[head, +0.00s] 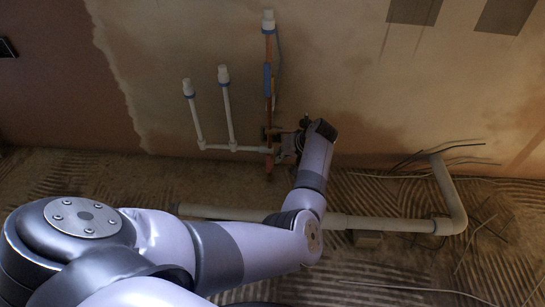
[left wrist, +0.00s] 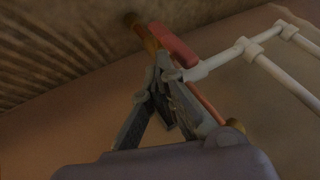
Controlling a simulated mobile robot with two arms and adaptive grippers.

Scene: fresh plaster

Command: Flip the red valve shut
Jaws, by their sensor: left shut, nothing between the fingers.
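The red valve handle (left wrist: 172,44) shows in the left wrist view as a flat red lever by a brass fitting (left wrist: 145,36) on the copper pipe (left wrist: 208,106). My left gripper (left wrist: 163,62) is shut and empty. Its fingertips are right at the handle's near end in that view; I cannot tell whether they touch it. In the head view my left gripper (head: 284,153) is beside the lower part of the copper pipe (head: 268,60), just right of it. The red handle cannot be made out there. My right gripper is in neither view.
White pipes (head: 228,117) branch off left of the copper pipe along the plastered wall (head: 370,100). A thick pale pipe (head: 385,223) runs across the ridged floor below my arm and bends up at right. Loose wires (head: 420,160) stick out near that bend.

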